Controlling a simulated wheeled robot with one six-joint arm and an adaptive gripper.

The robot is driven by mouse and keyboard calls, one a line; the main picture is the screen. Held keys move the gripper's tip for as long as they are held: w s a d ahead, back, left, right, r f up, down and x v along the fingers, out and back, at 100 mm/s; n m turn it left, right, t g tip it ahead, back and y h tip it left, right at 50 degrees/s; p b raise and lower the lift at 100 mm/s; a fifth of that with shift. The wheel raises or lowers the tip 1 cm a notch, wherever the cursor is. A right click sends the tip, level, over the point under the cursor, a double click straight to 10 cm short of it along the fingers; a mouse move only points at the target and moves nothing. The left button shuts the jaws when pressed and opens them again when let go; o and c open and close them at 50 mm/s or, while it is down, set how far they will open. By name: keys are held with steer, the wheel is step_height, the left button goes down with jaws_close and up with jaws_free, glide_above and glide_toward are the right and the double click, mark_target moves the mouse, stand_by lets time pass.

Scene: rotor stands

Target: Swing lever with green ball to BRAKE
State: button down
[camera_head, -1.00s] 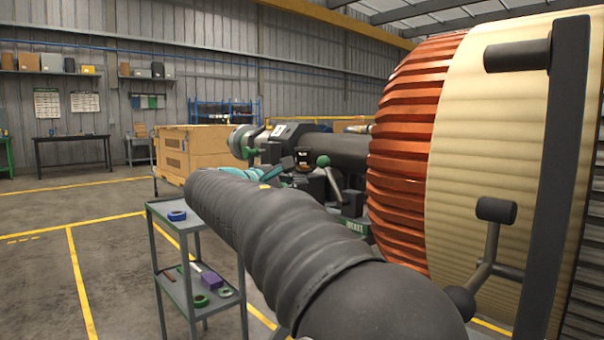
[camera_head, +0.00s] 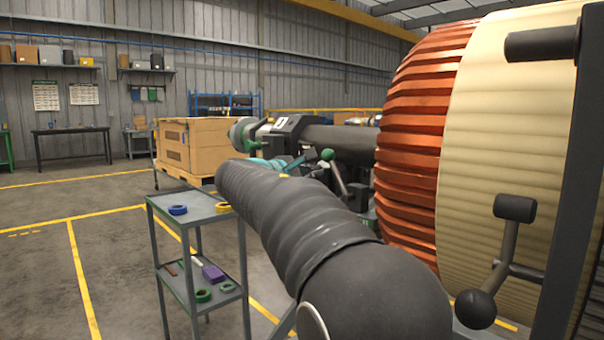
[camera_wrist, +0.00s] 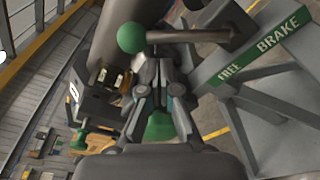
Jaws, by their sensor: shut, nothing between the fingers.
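The green ball (camera_wrist: 131,37) sits on the end of a grey lever (camera_wrist: 190,37), which runs across the top of the wrist view. Beside it is a green label plate (camera_wrist: 258,50); FREE is at its left end and BRAKE at its right. The ball (camera_head: 327,155) and slanted lever (camera_head: 341,180) also show in the head view, beyond my arm. My gripper (camera_wrist: 160,62) is shut and empty. Its tips are just below the lever in the wrist view, right of the ball; I cannot tell whether they touch it.
A large copper and cream rotor (camera_head: 425,140) fills the right, with a black-handled crank (camera_head: 507,240) in front. A grey cart (camera_head: 200,211) with tape rolls stands left of my arm. A wooden crate (camera_head: 200,150) is behind. Open floor lies at left.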

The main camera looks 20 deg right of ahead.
mark_target(337, 174)
steer(key=shift+x, duration=1.95)
steer(key=shift+a, duration=0.15)
steer(key=shift+s, duration=0.15)
